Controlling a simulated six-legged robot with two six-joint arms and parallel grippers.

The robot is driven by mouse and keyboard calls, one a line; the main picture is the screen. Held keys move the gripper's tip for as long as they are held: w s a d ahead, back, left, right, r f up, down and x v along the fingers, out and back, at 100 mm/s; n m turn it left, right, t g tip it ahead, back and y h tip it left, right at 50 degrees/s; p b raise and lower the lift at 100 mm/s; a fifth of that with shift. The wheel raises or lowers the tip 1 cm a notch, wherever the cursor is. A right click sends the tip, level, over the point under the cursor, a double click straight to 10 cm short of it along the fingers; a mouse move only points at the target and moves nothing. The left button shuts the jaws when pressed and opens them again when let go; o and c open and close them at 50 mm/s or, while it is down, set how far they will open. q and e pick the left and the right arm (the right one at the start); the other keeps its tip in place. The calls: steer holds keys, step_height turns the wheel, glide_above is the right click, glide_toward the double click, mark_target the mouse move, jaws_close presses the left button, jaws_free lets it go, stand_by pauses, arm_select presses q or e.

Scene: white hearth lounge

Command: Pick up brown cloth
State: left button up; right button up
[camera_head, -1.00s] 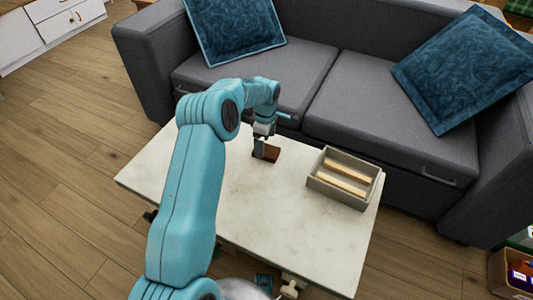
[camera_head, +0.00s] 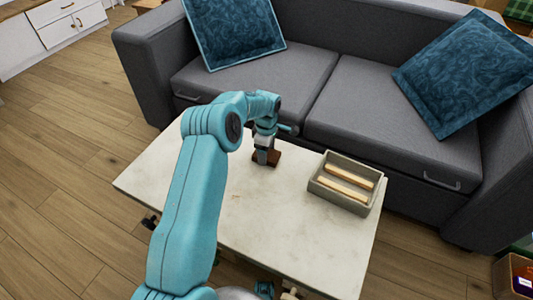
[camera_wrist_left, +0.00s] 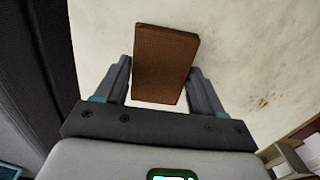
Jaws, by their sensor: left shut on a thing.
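The brown cloth (camera_head: 274,157) shows as a small, flat brown rectangle at the far side of the pale table (camera_head: 200,190), near the sofa. My left gripper (camera_head: 262,158) reaches down to it from above and is shut on it. In the left wrist view the cloth (camera_wrist_left: 165,62) stands between the two fingers, with its far end reaching past them over the pale tabletop. The gripper hides part of the cloth in the head view. I cannot tell whether the cloth is clear of the table. My right gripper is not in view.
A grey tray (camera_head: 318,187) with two light wooden strips (camera_head: 347,183) stands on the table to the right of the cloth. A grey sofa (camera_head: 385,105) with blue cushions borders the table's far side. The left and front of the tabletop are clear.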

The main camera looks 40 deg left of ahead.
arm_select(q)
step_height(320, 180, up, 20)
steer(key=p, duration=0.5)
steer(key=shift+f+p, duration=0.2)
steer(key=shift+p, duration=0.15)
steer(key=o, duration=0.5)
steer(key=shift+w, duration=0.1)
steer(key=c, duration=0.4)
